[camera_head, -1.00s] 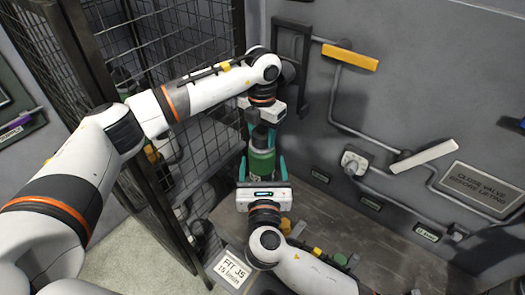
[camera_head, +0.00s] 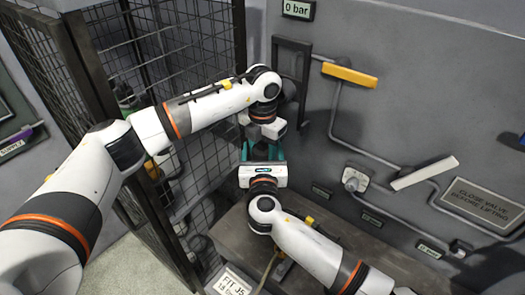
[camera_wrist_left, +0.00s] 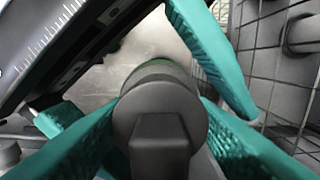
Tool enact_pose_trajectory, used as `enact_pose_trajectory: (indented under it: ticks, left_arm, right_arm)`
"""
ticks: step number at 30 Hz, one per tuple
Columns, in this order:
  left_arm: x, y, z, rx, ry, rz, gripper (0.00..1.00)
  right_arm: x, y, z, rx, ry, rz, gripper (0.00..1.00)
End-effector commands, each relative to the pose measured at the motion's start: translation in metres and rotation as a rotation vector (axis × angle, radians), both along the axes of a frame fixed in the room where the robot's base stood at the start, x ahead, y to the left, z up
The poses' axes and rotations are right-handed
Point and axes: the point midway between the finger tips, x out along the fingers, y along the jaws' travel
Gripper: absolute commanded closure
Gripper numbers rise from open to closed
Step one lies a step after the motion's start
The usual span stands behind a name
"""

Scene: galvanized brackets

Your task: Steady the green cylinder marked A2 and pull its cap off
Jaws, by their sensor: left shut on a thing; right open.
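The cylinder's grey cap (camera_wrist_left: 158,100), with a square knob on top, fills the middle of the left wrist view. A thin green rim of the cylinder (camera_wrist_left: 168,66) shows behind it. The A2 mark is not visible. My left gripper (camera_head: 262,141) points down and is shut on the cap, one teal finger on each side. My right gripper (camera_head: 263,152) comes from the front, open, with its teal fingers apart on either side of the cylinder. I cannot tell whether they touch it. Its white body hides most of the cylinder in the head view.
A wire mesh cage (camera_head: 180,60) stands close on the left. The grey wall behind carries pipes, a yellow handle (camera_head: 350,75) and a white lever (camera_head: 425,172). The bench top (camera_head: 235,235) is partly covered by my right arm.

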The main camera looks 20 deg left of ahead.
Motion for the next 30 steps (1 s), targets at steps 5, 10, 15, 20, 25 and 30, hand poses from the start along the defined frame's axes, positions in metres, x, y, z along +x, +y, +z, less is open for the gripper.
enact_pose_trajectory:
  ticks: [5,10,15,20,25,30]
  left_arm:
    - [0.000,0.000,0.000,0.000,0.000,0.000,0.74]
    - [0.000,0.000,0.000,0.000,0.000,0.001,0.74]
    - [0.000,0.000,0.000,0.000,-0.001,0.003,0.74]
    - [0.000,0.000,0.000,0.000,-0.001,0.002,0.74]
    - [0.000,0.000,0.000,0.000,-0.001,0.001,0.74]
    - [0.000,0.000,0.000,0.000,0.000,0.001,0.74]
  right_arm:
    - [0.000,0.000,0.000,0.000,0.000,0.000,0.48]
    - [0.000,0.000,0.000,-0.001,0.001,-0.001,0.76]
    - [0.000,-0.001,0.000,-0.001,0.001,-0.001,1.00]
    - [0.000,0.000,-0.001,-0.001,0.001,-0.001,0.27]
    - [-0.001,-0.001,-0.001,-0.001,0.001,0.000,0.27]
    - [-0.013,-0.004,-0.001,0.000,0.001,0.001,0.27]
